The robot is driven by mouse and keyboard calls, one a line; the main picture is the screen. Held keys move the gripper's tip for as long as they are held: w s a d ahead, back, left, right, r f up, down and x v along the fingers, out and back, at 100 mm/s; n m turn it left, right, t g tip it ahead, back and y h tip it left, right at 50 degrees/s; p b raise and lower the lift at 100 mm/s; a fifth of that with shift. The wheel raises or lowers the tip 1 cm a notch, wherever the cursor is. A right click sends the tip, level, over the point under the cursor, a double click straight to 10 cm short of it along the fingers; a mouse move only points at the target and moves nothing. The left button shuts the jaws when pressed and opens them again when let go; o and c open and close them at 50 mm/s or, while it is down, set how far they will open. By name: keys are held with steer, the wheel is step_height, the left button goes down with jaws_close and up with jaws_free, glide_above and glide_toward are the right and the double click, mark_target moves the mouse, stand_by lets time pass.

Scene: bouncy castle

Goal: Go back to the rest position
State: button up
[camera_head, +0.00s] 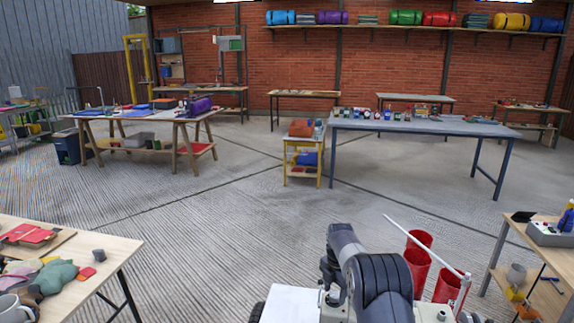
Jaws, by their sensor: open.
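My arm (375,285) shows at the bottom centre as folded grey and black links, close to the camera. The fingers of my gripper are not visible in this view. A white flat surface beside the arm appears to be part of my own body. Nothing is seen held by the arm.
Red open cylinders (420,258) and a white rod (428,243) are right beside my arm. A wooden table (100,262) is at left front, another (497,258) at right front. A long blue-legged table (425,126) and a yellow trolley (304,143) stand ahead. The concrete floor (215,220) between is clear.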

steer(key=shift+f, duration=0.55)
steer(key=shift+m, duration=0.3)
steer(key=shift+r, duration=0.1)
